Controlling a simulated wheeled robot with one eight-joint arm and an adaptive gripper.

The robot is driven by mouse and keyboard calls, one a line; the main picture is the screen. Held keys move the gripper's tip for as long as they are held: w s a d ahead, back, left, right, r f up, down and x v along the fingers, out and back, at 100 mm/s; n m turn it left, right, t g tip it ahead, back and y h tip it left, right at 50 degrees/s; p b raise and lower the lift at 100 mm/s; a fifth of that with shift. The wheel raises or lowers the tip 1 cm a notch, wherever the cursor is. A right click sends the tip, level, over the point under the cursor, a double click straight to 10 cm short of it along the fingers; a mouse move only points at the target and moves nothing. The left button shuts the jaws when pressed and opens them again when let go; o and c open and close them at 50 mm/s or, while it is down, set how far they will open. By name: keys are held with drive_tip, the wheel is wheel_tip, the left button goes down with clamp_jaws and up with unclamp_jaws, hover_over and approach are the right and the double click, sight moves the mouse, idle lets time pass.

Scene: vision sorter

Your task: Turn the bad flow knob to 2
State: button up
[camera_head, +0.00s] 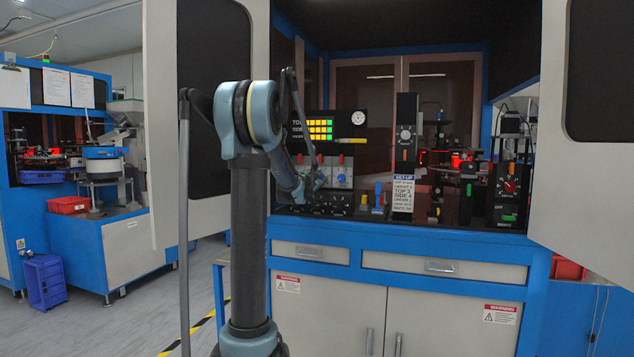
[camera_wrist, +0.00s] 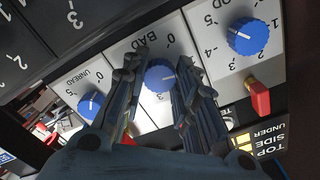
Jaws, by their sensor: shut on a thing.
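The bad flow knob (camera_wrist: 160,79) is a round blue dial on a light panel marked BAD, in the middle of the wrist view. The fingers hide parts of the scale. In the head view my gripper (camera_head: 312,184) is at the row of light dial panels (camera_head: 342,172), and the knob there is hidden or too small.
A blue UNREAD knob (camera_wrist: 90,105) is at the left, and another blue knob (camera_wrist: 246,38) is at the right. A red switch (camera_wrist: 258,98) sticks out by the right knob. A display with yellow and green squares (camera_head: 319,130) stands above the dial panels.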

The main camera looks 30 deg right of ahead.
drive_tip(key=m, duration=1)
drive_tip(key=shift+s, duration=0.15)
drive_tip(key=shift+m, duration=0.3)
drive_tip(key=shift+f, duration=0.1)
drive_tip(key=o, duration=1)
drive_tip(key=shift+o, duration=0.2)
drive_tip(key=v, duration=1.2)
